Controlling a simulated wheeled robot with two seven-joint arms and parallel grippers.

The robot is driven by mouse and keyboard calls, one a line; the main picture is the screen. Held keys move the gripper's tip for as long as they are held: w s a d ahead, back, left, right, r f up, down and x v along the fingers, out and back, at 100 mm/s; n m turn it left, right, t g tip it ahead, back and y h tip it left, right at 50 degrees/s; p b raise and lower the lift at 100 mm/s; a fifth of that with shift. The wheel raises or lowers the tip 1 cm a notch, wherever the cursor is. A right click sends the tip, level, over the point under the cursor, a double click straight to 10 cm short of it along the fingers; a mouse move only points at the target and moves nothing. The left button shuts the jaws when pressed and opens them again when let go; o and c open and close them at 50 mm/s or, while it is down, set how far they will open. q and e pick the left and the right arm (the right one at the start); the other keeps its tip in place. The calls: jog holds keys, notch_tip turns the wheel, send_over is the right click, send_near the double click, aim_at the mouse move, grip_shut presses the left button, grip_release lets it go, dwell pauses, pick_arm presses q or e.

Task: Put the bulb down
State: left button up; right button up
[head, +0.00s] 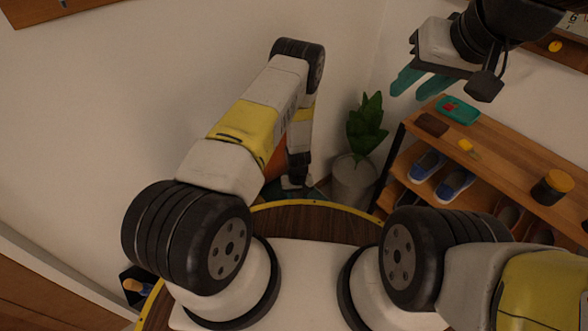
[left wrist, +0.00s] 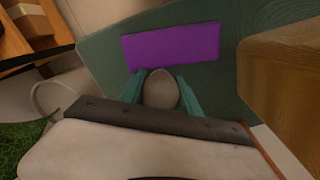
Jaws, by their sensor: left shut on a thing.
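The bulb (left wrist: 160,90), a pale grey rounded thing, sits between the two teal fingers of my left gripper (left wrist: 160,88) in the left wrist view. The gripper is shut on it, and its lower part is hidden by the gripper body. Beyond it is a dark green surface (left wrist: 110,45) with a purple rectangle (left wrist: 170,46); I cannot tell whether the bulb touches either. In the head view my left arm reaches down to the floor area beside the plant, and the bulb cannot be made out there. My right gripper (head: 422,84) is raised at the upper right, fingers apart and empty.
A potted plant (head: 354,178) stands in the corner, close to my left arm. A wooden shelf (head: 500,160) at the right holds a teal tray (head: 458,109), a jar (head: 552,187) and shoes (head: 428,166). A wooden block-like thing (left wrist: 280,75) is near the left gripper.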

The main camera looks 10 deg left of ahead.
pick_arm(q)
jog(key=w+a, duration=0.1)
jog(key=w, duration=0.1)
jog(key=w+a, duration=0.1)
jog(key=shift+w+a+f, duration=0.1)
jog(key=shift+w+f, duration=0.1)
jog(key=shift+w, duration=0.2)
jog(key=shift+f, duration=1.75)
jog(key=o, duration=1.3)
jog(key=shift+f, duration=0.15)
